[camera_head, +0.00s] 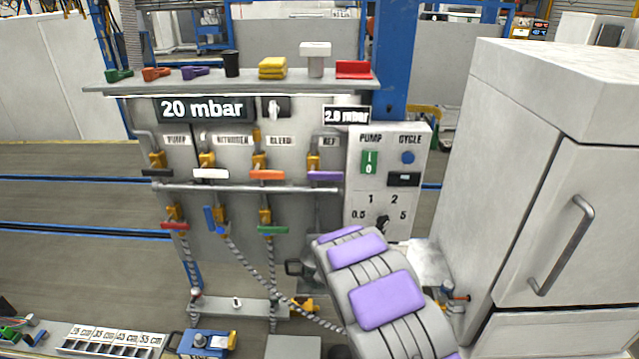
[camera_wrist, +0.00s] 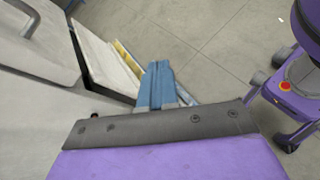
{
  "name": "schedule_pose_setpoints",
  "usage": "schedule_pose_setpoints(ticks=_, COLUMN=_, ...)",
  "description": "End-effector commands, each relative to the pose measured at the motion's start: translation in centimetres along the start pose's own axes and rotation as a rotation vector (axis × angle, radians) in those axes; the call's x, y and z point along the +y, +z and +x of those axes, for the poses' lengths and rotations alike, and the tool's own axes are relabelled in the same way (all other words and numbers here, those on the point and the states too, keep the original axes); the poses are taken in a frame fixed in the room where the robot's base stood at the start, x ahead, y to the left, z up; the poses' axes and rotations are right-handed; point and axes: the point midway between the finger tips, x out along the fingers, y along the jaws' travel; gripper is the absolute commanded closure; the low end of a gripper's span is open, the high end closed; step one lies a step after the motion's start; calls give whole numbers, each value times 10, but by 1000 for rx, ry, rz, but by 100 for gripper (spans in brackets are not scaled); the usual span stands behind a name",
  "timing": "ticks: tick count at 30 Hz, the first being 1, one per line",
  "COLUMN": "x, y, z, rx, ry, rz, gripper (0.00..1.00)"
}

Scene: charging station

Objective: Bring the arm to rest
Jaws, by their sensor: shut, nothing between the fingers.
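My arm (camera_head: 385,300), grey with purple pads, reaches up from the lower right in front of the valve panel in the head view. My gripper (camera_wrist: 158,68) shows in the wrist view as two blue fingers pressed together. It is shut and empty, with grey floor beyond its tips. I cannot make out the gripper clearly in the head view.
The valve panel (camera_head: 285,220) has several coloured handles and hoses. A shelf (camera_head: 205,84) above it holds small items. A control box (camera_head: 407,152) is right of the valves. A white cabinet (camera_head: 545,130) stands close on the right. Open floor (camera_wrist: 205,45) shows in the wrist view.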

Motion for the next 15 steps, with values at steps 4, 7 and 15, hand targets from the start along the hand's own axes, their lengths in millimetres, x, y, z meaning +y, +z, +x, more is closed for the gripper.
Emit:
schedule_pose_setpoints(ticks=4, x=-5, y=42, z=-8, rx=49, ry=-89, rz=97, gripper=100)
schedule_pose_setpoints(ticks=7, x=-13, y=68, z=-12, rx=82, ry=-148, rz=153, gripper=100)
schedule_pose_setpoints(ticks=15, x=-42, y=128, z=-25, rx=192, ry=-313, rz=297, gripper=100)
